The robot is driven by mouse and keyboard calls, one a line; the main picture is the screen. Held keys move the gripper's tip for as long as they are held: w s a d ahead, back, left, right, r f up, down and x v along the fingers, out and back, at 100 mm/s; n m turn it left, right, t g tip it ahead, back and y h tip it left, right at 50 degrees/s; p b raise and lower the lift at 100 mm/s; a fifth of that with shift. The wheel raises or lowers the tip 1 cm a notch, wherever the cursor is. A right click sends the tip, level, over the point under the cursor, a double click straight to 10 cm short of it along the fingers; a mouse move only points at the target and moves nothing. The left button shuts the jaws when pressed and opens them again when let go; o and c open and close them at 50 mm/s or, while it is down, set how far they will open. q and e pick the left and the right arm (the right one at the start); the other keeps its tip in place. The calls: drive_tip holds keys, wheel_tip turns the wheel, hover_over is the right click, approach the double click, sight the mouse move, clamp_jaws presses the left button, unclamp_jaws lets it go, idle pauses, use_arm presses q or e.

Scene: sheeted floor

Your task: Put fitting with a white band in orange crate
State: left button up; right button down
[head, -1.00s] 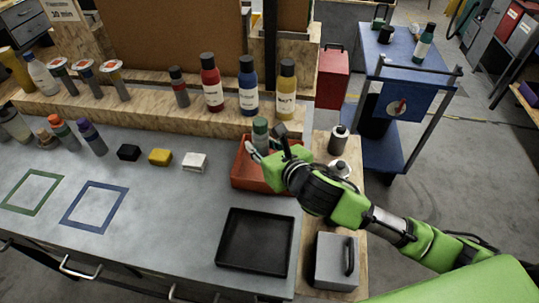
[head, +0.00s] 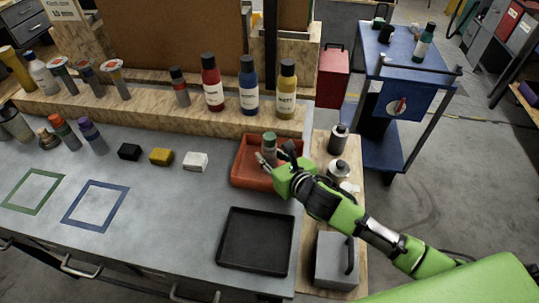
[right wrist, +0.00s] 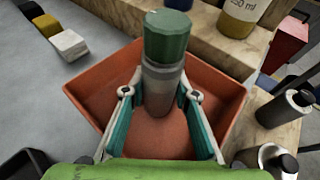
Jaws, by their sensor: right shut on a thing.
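My right gripper (head: 262,160) is shut on a grey cylindrical fitting with a dark green cap (head: 269,142). In the right wrist view, its fingers (right wrist: 160,105) flank the fitting (right wrist: 160,88), which stands about upright. A paler grey ring shows below the cap; I cannot tell if it is a white band. The orange crate (head: 240,178) is on the grey bench, and its walls (right wrist: 88,95) surround the fitting in the right wrist view. The fitting is over or inside the crate; whether its base touches the floor is unclear. My left gripper is not in view.
A black tray (head: 225,240) lies in front of the crate. Black, yellow and white blocks (head: 195,162) are to its left. Bottles (head: 248,90) line the wooden ledge behind. Grey canisters (head: 338,140) stand to the right. The bench around the blue square (head: 68,213) is clear.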

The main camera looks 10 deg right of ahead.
drive_tip(key=c, duration=1.6)
unclamp_jaws()
drive_tip(key=shift+s+r, duration=0.1)
drive_tip(key=shift+r, duration=0.05)
drive_tip(key=b+v, duration=0.1)
drive_tip(key=v, duration=0.9)
drive_tip(key=shift+s+d+r, duration=0.1)
drive_tip(key=shift+s, duration=0.2)
drive_tip(key=shift+s+d+r, duration=0.15)
drive_tip(key=shift+s+r, duration=0.15)
drive_tip(key=shift+s, duration=0.2)
drive_tip(key=shift+f, duration=0.1)
